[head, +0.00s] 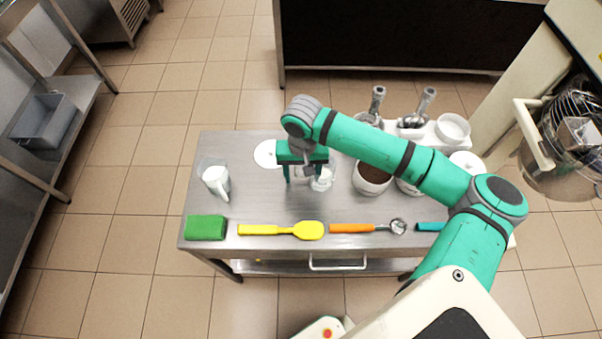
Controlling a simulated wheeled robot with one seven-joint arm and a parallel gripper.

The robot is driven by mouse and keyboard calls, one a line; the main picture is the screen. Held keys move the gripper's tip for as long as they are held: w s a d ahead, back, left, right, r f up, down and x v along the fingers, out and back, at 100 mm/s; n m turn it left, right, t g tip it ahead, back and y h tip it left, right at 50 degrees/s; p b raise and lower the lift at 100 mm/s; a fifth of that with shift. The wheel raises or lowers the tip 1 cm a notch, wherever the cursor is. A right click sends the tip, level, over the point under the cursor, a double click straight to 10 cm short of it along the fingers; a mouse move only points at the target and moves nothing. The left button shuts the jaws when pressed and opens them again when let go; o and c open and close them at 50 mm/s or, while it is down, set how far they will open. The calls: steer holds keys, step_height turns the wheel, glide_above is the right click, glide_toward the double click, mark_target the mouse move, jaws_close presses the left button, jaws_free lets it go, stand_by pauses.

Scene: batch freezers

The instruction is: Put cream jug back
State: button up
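A clear jug with white contents and a handle (216,181) stands upright on the left part of the steel table (262,200); I take it for the cream jug. My gripper (304,178) is over the middle of the table, well to the right of that jug, with its fingers pointing down and spread apart. A small clear vessel (323,181) stands by its right finger, partly hidden by it; I cannot tell whether they touch. A white round disc (265,154) lies behind and left of my gripper, partly covered by it.
Along the front edge lie a green sponge (205,228), a yellow spatula (281,230), an orange-handled scoop (367,227) and a teal-handled tool (430,226). A tub with brown contents (371,178) and white containers (453,127) crowd the right. The table between jug and gripper is clear.

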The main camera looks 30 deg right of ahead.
steer(key=shift+d, duration=0.15)
steer(key=shift+s+r, duration=0.1)
steer(key=shift+r, duration=0.05)
step_height(320, 180, up, 12)
stand_by(0.4)
steer(key=shift+w, duration=0.2)
stand_by(0.3)
